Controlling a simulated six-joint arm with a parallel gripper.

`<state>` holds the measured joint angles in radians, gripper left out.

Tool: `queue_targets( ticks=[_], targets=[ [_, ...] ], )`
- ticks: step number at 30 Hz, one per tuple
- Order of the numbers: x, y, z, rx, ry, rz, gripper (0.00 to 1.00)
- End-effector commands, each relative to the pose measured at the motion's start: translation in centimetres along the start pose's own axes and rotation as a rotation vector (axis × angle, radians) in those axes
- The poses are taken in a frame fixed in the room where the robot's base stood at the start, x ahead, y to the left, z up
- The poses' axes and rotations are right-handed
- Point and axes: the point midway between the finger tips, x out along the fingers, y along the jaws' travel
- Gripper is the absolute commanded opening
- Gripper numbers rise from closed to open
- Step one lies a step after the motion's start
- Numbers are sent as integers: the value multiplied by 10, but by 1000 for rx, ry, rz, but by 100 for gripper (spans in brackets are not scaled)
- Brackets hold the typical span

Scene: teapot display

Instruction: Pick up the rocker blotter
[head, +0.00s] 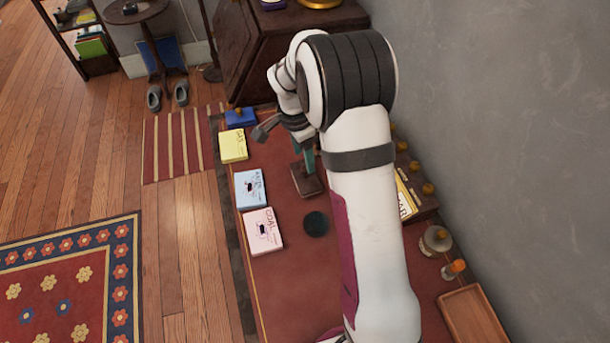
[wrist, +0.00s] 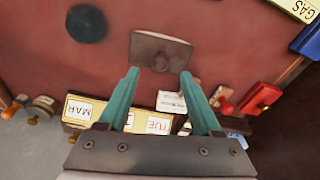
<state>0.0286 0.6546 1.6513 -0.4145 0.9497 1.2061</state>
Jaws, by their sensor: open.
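The rocker blotter appears to be the brown block with a small round knob (wrist: 161,42) in the wrist view, lying on the red desk top. In the head view it shows as a dark brown block (head: 308,183) below my gripper (head: 304,160), partly hidden by the arm. My gripper is open, its two teal fingers (wrist: 160,73) pointing down towards the blotter. In the wrist view the fingertips lie to either side of the knob, with nothing held between them. I cannot tell how high they are above it.
A dark round object (head: 316,223) lies near the blotter. Yellow (head: 233,146), blue (head: 251,190) and pink (head: 262,232) card stacks line the left edge, with a blue box (head: 240,118) beyond. A calendar (wrist: 76,110) stands along the wall side. A wooden tray (head: 472,315) is front right.

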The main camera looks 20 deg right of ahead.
Motion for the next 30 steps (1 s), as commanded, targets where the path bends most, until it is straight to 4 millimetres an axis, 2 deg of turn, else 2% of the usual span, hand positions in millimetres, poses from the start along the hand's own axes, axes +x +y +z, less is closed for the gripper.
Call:
queue_targets(
  ticks=[3,6,14,24,25,30],
  targets=[
    [26,1,2,0,-1,5,66],
    [40,1,1,-1,-1,2,66],
    [44,0,1,-1,-1,0,64],
    [44,0,1,-1,-1,0,3],
    [44,0,1,-1,-1,0,0],
    [43,0,1,-1,-1,0,0]
  ],
)
